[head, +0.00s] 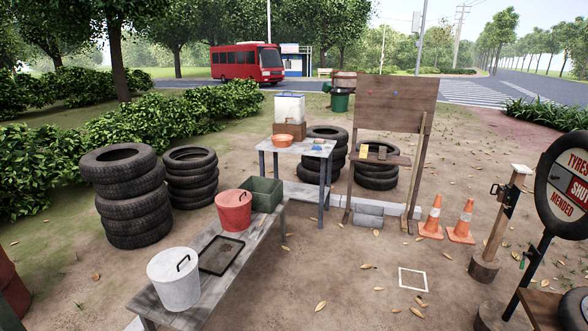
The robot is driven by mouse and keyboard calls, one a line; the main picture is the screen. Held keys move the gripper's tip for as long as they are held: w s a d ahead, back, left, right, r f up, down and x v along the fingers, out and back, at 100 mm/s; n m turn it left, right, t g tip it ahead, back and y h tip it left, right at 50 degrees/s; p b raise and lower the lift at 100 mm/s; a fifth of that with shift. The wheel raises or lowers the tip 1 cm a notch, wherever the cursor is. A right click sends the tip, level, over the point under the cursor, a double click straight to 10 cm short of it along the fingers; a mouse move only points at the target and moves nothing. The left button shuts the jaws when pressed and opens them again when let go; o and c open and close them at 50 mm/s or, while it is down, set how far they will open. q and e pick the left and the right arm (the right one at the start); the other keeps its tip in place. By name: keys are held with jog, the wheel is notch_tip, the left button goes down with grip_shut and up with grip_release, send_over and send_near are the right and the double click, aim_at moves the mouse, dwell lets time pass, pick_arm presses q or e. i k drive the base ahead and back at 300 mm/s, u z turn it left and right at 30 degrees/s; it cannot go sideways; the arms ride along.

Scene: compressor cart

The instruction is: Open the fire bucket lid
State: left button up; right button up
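A red bucket (233,214), which looks like the fire bucket, stands upright on the long grey bench (212,307). A white bucket (174,283) with a closed lid and a dark handle stands nearer on the same bench. A black rectangular outline (221,256) lies on the bench between the two buckets. Neither of my grippers is in view.
A green crate (263,195) sits just behind the red bucket. Tyre stacks (132,205) stand left of the bench. A small table (300,147), a wooden board (396,104) and traffic cones (432,218) stand farther back. Open dirt with a white square outline (413,280) lies right of the bench.

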aim_at(235, 197)
jog(key=i, duration=2.75)
jog(key=u, duration=2.2)
